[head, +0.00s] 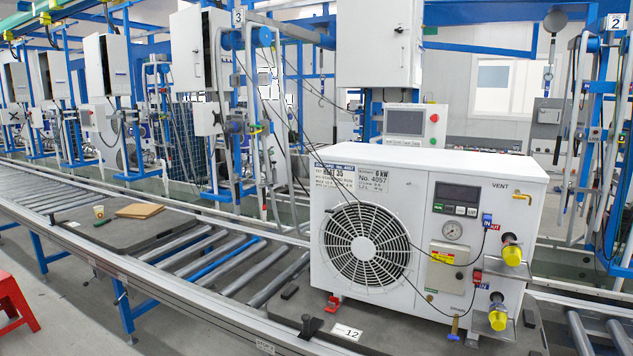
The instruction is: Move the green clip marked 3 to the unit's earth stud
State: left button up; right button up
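The unit (345,280) is a white pump box with a round fan grille, standing on a dark pallet on the roller line at right. A small brass-yellow piece (455,327) shows at its lower front edge; I cannot tell whether it is the earth stud. I cannot make out a green clip marked 3. A small yellow-green spot (257,129) shows among the hoses at the station with sign 3 (238,17), too small to identify. Neither of my grippers is in view.
Thin dark cables run from the station down to the unit's front. Yellow-capped fittings (512,256) stick out at its right. A pallet (100,228) with a cup and brown board lies further left. A red stool (14,303) stands at far left.

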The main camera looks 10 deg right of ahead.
aim_at(258, 129)
jog(key=i+u, duration=0.2)
jog(key=i, duration=0.3)
jog(key=i+l+u, duration=0.2)
jog(key=i, duration=0.3)
jog(key=i+l+u, duration=0.15)
jog(key=i, duration=0.35)
jog(key=i+l+u, duration=0.2)
jog(key=i, duration=0.3)
jog(key=i+l+u, duration=0.2)
jog(key=i+l, duration=0.2)
